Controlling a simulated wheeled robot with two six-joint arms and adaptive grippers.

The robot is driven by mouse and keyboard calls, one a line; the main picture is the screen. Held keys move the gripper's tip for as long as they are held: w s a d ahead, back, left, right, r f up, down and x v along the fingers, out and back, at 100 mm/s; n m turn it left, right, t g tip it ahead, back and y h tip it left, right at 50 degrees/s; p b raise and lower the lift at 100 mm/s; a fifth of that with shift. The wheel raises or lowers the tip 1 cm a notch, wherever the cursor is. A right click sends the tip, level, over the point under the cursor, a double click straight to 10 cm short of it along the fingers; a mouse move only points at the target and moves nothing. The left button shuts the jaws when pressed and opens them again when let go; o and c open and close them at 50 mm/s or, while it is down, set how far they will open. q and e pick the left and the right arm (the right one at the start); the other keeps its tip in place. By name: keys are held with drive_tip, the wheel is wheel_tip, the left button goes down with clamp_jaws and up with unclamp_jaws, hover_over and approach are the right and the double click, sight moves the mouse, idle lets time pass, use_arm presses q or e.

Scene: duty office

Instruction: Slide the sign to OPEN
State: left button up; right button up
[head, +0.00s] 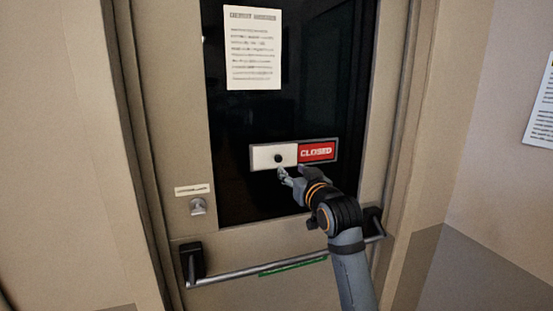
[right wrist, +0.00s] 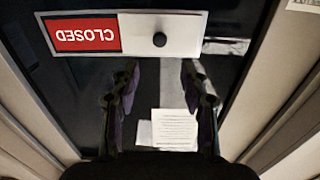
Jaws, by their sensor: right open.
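The sign (head: 274,155) is a framed slider on the dark glass of the door. Its right part is red and reads CLOSED (head: 317,152). A pale sliding plate (head: 262,157) with a round black knob (head: 278,158) covers its left part. My right gripper (head: 284,174) is open and empty just below the knob. In the right wrist view, the sign appears upside down, with the knob (right wrist: 160,39) beyond and between the two fingertips of my right gripper (right wrist: 160,66). I cannot tell whether the fingers touch the plate. My left gripper is not in view.
A printed notice (head: 253,48) is on the glass above the sign. A push bar (head: 240,274) crosses the door below, partly behind my right arm. A lock (head: 198,206) sits at the left, under a small label (head: 194,190). Another notice (head: 541,110) hangs on the right wall.

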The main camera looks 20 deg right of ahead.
sight(279, 159)
drive_tip(key=w+p, duration=0.1)
drive_tip(key=w, duration=0.4)
drive_tip(key=w+p, duration=0.2)
drive_tip(key=w, duration=0.3)
drive_tip(key=shift+a, duration=0.2)
drive_tip(key=shift+f, duration=0.1)
drive_tip(key=shift+w, duration=0.1)
drive_tip(key=shift+c, duration=0.6)
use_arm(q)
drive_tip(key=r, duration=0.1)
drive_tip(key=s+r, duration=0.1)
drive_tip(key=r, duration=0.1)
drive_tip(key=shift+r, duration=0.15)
use_arm(e)
clamp_jaws()
